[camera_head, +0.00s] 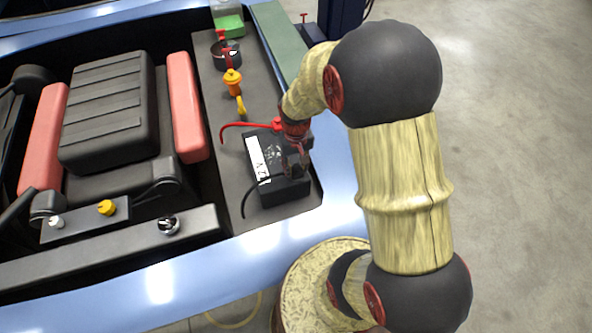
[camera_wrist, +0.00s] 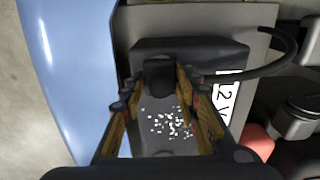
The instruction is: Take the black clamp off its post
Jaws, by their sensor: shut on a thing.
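The black battery (camera_head: 285,187) sits in the car's engine bay, with a white label on its side. The black clamp (camera_wrist: 160,80) is at the battery's near end, between my fingertips. My gripper (camera_wrist: 165,70) points down at it and is shut on it. In the head view my gripper (camera_head: 296,160) is over the battery and hides most of the clamp. The black cable (camera_wrist: 272,66) curves away from the clamp's end of the battery. Whether the clamp still sits around its post is hidden. The red clamp (camera_head: 276,124) with its red cable is at the battery's far end.
White specks (camera_wrist: 168,124) are scattered on the battery top. A yellow-orange cap (camera_head: 232,78), a dark pot (camera_head: 227,55) and a green-based box (camera_head: 228,22) stand farther along the grey shelf. The blue car body edge (camera_head: 270,238) runs in front. Open floor lies to the right.

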